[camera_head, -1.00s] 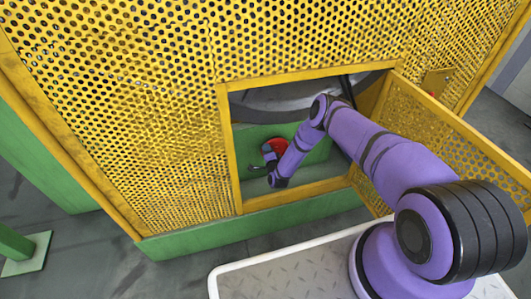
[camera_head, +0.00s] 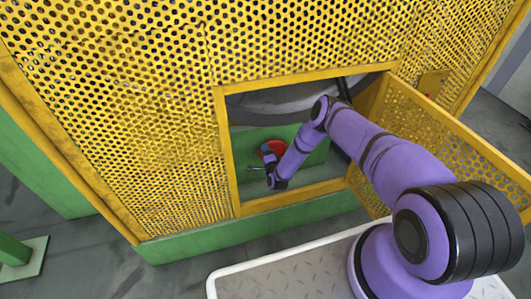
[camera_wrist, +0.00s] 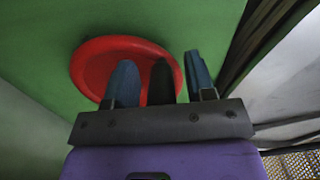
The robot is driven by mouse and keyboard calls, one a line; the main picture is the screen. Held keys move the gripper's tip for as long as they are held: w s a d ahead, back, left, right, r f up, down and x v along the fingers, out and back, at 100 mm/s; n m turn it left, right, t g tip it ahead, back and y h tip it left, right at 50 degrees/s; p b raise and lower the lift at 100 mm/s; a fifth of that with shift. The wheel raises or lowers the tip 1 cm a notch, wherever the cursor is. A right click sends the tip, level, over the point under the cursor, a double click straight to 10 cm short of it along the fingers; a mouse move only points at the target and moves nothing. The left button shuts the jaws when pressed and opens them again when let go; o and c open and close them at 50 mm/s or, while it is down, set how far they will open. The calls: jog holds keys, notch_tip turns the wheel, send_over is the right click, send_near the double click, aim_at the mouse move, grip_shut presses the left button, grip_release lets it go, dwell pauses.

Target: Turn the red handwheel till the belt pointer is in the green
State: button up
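The red handwheel (camera_head: 275,147) is on the green panel inside the yellow frame's opening, partly hidden by my wrist. In the wrist view the red handwheel (camera_wrist: 93,68) fills the upper middle, in front of green metal. My gripper (camera_wrist: 159,58) is at the wheel, its two blue-grey fingers apart and overlapping the right part of the wheel in the picture. A dark upright piece (camera_wrist: 161,82) stands between the fingers, with gaps on both sides; I cannot tell whether it is the wheel's handle. Contact cannot be told. I see no belt pointer or green zone.
The yellow perforated guard (camera_head: 120,110) surrounds the opening, and its yellow frame (camera_head: 231,150) edges my arm's way in. An open perforated door (camera_head: 450,145) stands to the right, close to my arm. Dark grey machinery (camera_head: 290,98) is above the wheel.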

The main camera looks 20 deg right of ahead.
jog(key=s, duration=1)
jog(key=shift+s, duration=0.4)
